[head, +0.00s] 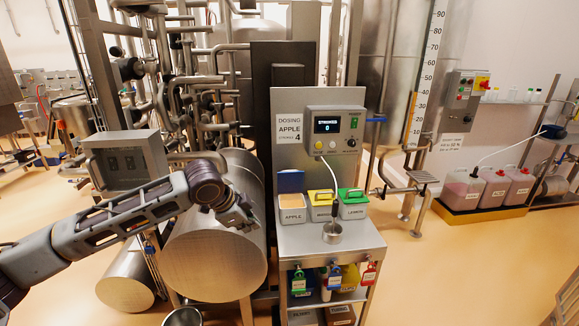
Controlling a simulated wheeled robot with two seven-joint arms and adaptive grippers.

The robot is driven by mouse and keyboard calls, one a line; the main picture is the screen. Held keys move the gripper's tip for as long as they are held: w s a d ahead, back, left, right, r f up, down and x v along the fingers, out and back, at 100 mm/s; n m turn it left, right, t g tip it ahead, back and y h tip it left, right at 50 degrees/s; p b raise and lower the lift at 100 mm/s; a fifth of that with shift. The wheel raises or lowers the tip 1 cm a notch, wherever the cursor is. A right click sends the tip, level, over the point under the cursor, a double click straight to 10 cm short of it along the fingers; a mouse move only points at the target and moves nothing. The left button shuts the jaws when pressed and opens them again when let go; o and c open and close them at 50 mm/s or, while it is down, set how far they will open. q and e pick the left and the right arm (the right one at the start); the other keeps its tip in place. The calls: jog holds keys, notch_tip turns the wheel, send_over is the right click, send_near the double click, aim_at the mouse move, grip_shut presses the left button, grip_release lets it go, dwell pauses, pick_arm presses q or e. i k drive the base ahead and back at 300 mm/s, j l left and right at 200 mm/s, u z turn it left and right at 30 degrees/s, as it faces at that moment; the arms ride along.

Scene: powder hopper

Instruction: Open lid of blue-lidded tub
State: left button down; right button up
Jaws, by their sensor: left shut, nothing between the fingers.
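The blue-lidded tub (292,214) is a small box labelled APPLE at the left of the dosing stand's shelf. Its blue lid (290,181) stands up at the back, and tan powder shows inside. My left gripper (247,222) is to the left of the tub, apart from it, in front of a large steel cylinder. It is shut and empty. My right gripper is not in view.
A yellow-lidded tub (321,206) and a green-lidded tub (353,205) stand right of it. A metal scoop or cup (332,232) is in front on the steel shelf. A control box (336,133) rises behind. Coloured tags hang below. Open floor lies to the right.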

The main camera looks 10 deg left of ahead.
aim_at(291, 180)
jog(key=i, duration=1.65)
